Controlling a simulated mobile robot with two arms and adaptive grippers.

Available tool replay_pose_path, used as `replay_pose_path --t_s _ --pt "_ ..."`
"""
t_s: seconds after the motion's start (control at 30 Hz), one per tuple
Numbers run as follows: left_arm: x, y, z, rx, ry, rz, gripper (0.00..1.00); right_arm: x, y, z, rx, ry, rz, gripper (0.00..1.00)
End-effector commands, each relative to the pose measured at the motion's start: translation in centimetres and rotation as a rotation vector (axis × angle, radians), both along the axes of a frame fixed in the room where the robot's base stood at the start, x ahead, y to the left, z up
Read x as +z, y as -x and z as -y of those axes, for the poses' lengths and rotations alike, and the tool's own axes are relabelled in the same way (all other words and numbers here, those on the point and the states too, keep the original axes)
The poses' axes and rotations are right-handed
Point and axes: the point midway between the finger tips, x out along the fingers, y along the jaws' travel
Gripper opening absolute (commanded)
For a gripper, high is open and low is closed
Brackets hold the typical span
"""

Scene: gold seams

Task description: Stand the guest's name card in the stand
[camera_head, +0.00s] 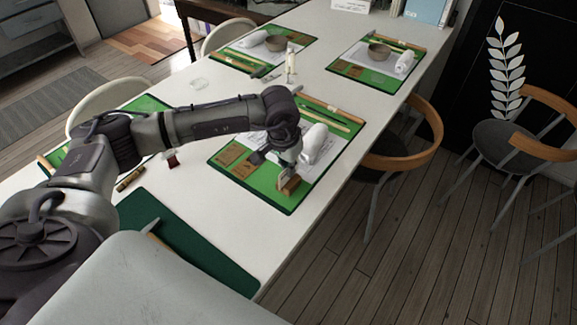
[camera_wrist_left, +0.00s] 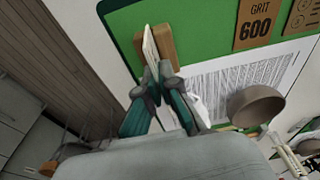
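The wooden stand (camera_head: 291,187) is a small block on the near right corner of a green mat (camera_head: 269,197). In the left wrist view the stand (camera_wrist_left: 168,48) shows behind a thin white name card (camera_wrist_left: 150,46). My left gripper (camera_wrist_left: 157,74) is shut on the card, with its fingertips at the card's lower edge in that view. The card overlaps the block, but I cannot tell whether it sits in a slot or just touches. In the head view my left gripper (camera_head: 287,166) is just above the stand, partly hiding the card. My right gripper is not in view.
The mat also holds a printed sheet, brown grit cards (camera_wrist_left: 257,24), a white roll (camera_head: 315,143) and a bowl (camera_wrist_left: 256,105). Other set mats (camera_head: 375,64) lie farther along the white table. A dark green mat (camera_head: 190,245) lies nearer. Chairs (camera_head: 400,150) stand along the right edge.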

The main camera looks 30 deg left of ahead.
Motion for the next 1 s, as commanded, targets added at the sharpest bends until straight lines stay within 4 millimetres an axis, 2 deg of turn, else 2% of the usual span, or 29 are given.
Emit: replay_pose_path --t_s 0.5,0.93,1.0 --pt "-1.4 0.1 0.0 0.0 0.001 0.0 0.0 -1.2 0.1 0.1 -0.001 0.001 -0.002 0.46" --pt "-1.4 0.1 0.0 0.0 0.001 0.0 0.0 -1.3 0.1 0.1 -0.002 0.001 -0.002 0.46" --pt "-1.4 0.1 0.0 0.0 0.001 0.0 0.12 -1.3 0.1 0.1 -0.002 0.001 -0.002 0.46"
